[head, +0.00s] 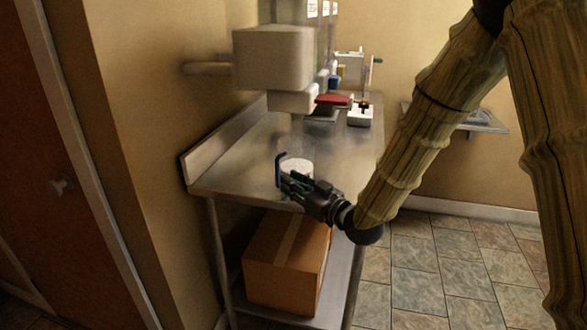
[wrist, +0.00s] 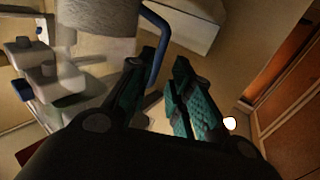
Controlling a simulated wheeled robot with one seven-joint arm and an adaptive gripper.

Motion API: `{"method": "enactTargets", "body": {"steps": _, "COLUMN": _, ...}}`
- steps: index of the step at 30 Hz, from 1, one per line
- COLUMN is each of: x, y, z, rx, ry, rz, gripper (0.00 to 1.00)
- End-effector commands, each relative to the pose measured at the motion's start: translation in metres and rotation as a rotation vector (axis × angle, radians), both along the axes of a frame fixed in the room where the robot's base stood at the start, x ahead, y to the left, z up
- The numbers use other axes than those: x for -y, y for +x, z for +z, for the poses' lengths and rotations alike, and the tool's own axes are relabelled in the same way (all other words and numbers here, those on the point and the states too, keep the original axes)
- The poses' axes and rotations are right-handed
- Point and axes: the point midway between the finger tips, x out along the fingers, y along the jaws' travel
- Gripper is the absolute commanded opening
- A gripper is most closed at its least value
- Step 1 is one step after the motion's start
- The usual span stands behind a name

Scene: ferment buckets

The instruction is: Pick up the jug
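The jug (head: 299,166) stands near the front edge of the steel table. It has a pale whitish body and a blue handle (head: 279,170) on its left side. In the wrist view the jug body (wrist: 95,18) is at the upper left, and its blue handle (wrist: 163,40) curves down beside the left finger. My gripper (head: 288,181) is at the jug, low by the handle. In the wrist view my gripper (wrist: 165,68) has its two teal fingers apart. The handle's lower part runs into the gap and is partly hidden by the left finger. I cannot tell whether they touch.
The steel table (head: 235,176) has a back lip along the wall. Farther back stand a large pale machine (head: 272,58), a red item (head: 333,99) and a small white device (head: 361,115). A cardboard box (head: 286,262) sits on the lower shelf. Tiled floor lies open at right.

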Motion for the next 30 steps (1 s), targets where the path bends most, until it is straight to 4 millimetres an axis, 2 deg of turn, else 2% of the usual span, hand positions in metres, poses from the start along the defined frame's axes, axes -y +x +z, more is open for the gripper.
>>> {"method": "enactTargets", "body": {"steps": 10, "x": -0.016, "y": 0.020, "z": 0.000, "rx": -0.001, "ry": -0.001, "rz": 0.000, "gripper": 0.21}}
{"method": "enactTargets", "body": {"steps": 19, "x": -0.037, "y": 0.050, "z": -0.002, "rx": 0.000, "ry": 0.000, "rz": 0.000, "gripper": 0.21}}
{"method": "enactTargets", "body": {"steps": 30, "x": -0.042, "y": 0.056, "z": -0.003, "rx": -0.001, "ry": 0.000, "rz": -0.001, "gripper": 0.21}}
